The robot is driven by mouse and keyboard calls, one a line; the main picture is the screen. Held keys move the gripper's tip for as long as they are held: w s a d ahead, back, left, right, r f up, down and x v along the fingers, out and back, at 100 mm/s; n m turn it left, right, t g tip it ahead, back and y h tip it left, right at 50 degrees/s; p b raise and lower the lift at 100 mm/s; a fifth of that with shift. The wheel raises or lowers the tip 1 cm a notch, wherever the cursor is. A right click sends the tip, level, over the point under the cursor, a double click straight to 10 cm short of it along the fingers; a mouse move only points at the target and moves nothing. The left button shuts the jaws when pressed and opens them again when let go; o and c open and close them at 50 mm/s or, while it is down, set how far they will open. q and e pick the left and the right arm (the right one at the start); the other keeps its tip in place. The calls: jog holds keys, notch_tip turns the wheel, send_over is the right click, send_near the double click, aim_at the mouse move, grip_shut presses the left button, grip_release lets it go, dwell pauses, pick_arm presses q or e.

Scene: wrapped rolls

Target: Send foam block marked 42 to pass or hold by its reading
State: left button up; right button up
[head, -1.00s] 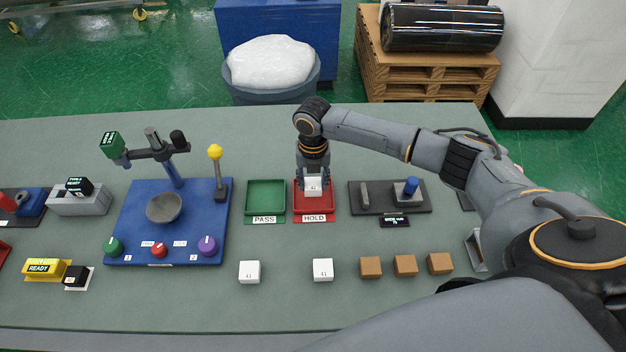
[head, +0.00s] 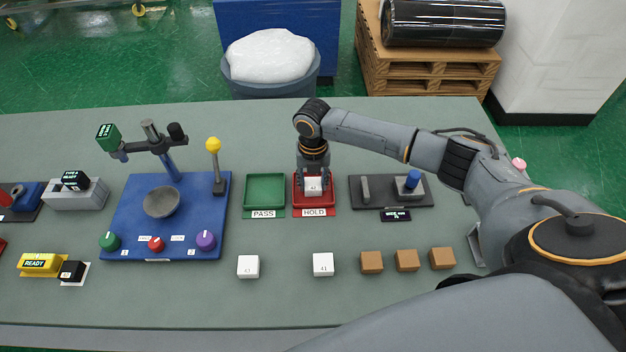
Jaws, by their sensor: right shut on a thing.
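A white foam block (head: 313,185) is between the fingers of my right gripper (head: 313,178), at the red HOLD tray (head: 300,206). The gripper is shut on it; its printed number is too small to read surely. Whether the block touches the tray floor I cannot tell. The green PASS tray (head: 265,190) beside it is empty. Two more white blocks lie on the table in front: one (head: 248,267) with an unclear number, and one (head: 323,264) that seems marked 41. My left gripper is not in view.
A blue test station (head: 125,215) with a grey bowl (head: 162,202), knobs and a yellow-topped lever (head: 214,160) stands left. A dark fixture (head: 388,192) is right of HOLD. Several brown blocks (head: 406,261) lie front right. A yellow READY device (head: 41,264) sits far left.

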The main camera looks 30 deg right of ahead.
jog(key=o, duration=1)
notch_tip(320, 180, up, 12)
jog(key=shift+r, duration=0.1)
